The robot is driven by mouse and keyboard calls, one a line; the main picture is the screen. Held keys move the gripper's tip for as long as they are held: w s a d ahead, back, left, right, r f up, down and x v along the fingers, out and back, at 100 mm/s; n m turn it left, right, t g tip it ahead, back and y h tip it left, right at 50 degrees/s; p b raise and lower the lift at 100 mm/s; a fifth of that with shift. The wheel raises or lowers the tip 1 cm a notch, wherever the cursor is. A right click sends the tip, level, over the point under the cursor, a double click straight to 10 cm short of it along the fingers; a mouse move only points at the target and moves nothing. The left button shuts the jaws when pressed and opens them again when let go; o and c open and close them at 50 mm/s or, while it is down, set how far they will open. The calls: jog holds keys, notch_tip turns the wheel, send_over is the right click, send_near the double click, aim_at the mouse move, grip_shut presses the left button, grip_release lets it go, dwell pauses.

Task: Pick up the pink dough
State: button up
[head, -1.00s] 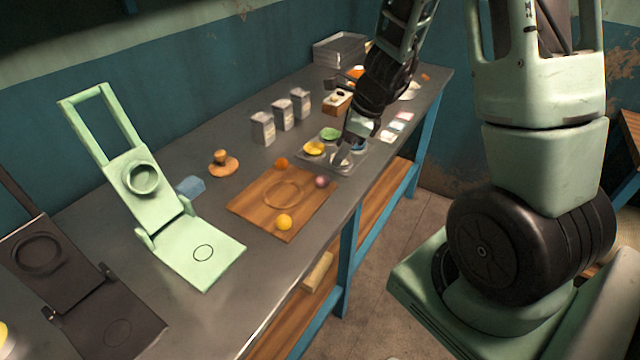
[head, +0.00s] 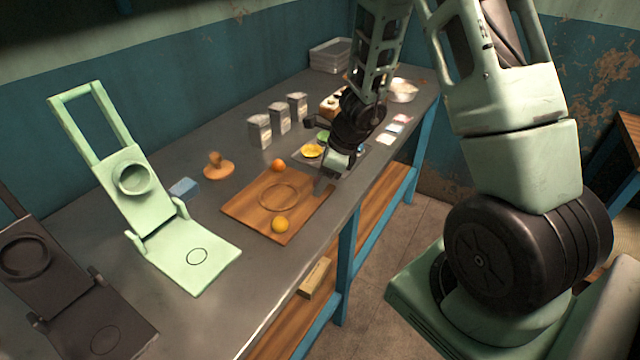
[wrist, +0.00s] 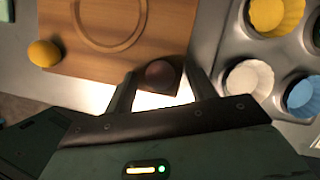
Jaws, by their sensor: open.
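The pink dough ball (wrist: 161,75) looks dark and shaded in the wrist view. It lies at the edge of the wooden board (head: 245,208), between my gripper's two fingers. My gripper (wrist: 162,88) is open, with one finger on either side of the dough; I cannot tell whether either finger touches it. In the head view my gripper (head: 325,184) is low at the board's right corner and hides the dough.
An orange ball (head: 278,165) and a yellow-orange ball (head: 280,225) sit on the board. A metal tray with coloured cups (wrist: 222,42) is close on the right. A green press (head: 195,255) stands left; several cartons (head: 260,131) stand behind.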

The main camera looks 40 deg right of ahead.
jog(key=c, duration=1)
jog(key=shift+r, duration=0.1)
jog(key=shift+c, duration=0.2)
